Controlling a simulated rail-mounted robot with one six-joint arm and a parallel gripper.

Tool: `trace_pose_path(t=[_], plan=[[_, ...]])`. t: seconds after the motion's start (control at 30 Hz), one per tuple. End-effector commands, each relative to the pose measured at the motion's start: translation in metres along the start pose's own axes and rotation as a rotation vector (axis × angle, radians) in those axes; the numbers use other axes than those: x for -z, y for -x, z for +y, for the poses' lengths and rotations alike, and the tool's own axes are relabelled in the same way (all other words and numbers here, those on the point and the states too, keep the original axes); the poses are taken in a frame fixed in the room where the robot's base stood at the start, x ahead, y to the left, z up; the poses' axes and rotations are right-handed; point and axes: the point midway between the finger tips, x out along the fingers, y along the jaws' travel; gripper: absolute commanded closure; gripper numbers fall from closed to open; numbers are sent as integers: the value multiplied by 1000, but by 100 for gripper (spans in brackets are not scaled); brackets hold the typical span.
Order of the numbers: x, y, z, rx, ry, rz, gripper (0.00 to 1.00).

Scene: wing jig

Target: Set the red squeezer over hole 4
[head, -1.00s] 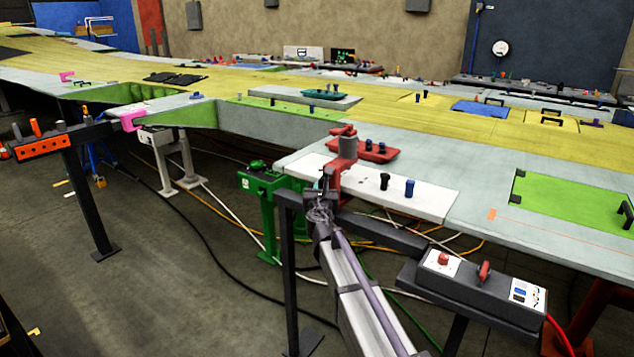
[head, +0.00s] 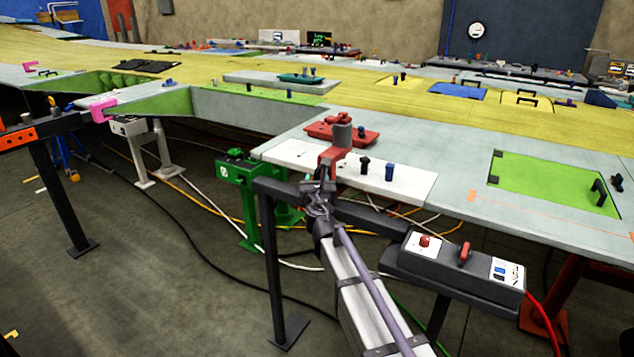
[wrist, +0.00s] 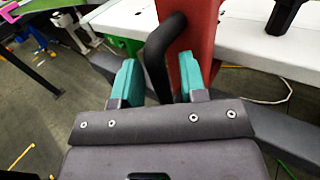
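The red squeezer (head: 331,158), with a grey cylinder (head: 342,136) at its top, stands upright in front of the white panel's edge in the head view. My gripper (head: 321,188) is at its lower near side. The red body (wrist: 190,35) rises behind the handle. The white panel (head: 415,184) carries a black peg (head: 364,165) and a blue peg (head: 389,172). I cannot make out hole 4 or any hole numbers; the squeezer hides part of the panel.
A red plate-like tool (head: 325,132) lies on the wing behind the squeezer. A green clamp stand (head: 237,172) is left of the panel. A grey control box (head: 455,270) stands to the right of my arm. A green panel (head: 545,182) lies farther right.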

Motion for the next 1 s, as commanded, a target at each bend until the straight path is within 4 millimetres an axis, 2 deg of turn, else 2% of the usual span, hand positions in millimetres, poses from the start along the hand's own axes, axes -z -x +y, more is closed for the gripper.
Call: trace_pose_path(t=[0.23,0.37,0.47,0.73,0.83,1.0], plan=[[0,0,0,0,0,0,59],[0,10,0,0,0,0,59],[0,28,-1,0,0,0,59],[0,95,-1,-1,0,0,59],[0,107,0,0,0,0,59],[0,108,0,0,0,0,59]])
